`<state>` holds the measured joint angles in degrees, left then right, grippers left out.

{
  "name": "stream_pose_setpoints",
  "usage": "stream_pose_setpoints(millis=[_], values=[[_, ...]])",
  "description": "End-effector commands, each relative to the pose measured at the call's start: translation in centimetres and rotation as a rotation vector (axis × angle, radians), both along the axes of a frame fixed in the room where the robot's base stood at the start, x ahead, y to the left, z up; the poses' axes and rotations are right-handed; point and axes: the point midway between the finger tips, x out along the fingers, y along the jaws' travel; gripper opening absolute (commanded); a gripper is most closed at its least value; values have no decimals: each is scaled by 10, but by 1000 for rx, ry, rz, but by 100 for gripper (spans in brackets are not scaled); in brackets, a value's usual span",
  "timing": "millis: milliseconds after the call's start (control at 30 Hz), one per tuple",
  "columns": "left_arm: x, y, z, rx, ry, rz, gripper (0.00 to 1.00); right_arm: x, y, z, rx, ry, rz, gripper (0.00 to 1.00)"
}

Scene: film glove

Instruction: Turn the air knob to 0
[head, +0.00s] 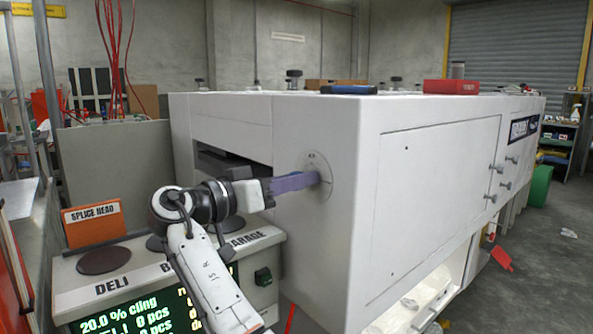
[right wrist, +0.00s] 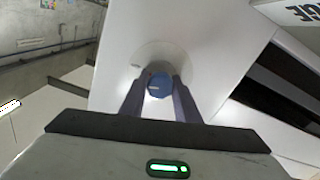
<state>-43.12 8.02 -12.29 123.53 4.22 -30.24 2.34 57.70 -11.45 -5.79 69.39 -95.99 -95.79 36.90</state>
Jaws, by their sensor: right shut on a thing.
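The air knob is blue and shows in the right wrist view (right wrist: 160,86), in the middle of a round pale dial plate. In the head view the dial plate (head: 321,168) is on the end face of the large white machine, and the knob (head: 311,178) is mostly hidden by my gripper. My right gripper (head: 308,179) reaches the dial from the left. Its two purple-grey fingers (right wrist: 160,92) lie on both sides of the knob and are shut on it. The knob's setting cannot be read. My left gripper is not in view.
The white machine (head: 400,185) fills the middle and right. A control panel (head: 130,300) with a green-lettered screen stands at the lower left, with an orange splice head sign (head: 92,220) on it. A red box (head: 450,87) lies on the machine top. Open floor shows at the right.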

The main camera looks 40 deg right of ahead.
Motion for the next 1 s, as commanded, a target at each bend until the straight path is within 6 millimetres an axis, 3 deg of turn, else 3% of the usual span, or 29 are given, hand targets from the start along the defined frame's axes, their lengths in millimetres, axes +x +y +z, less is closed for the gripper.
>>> stream_pose_setpoints(millis=[567,1000], values=[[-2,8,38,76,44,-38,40,1,0,5,-43,553,-1,7],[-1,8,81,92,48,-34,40,1,0,4,-75,964,-2,7]])
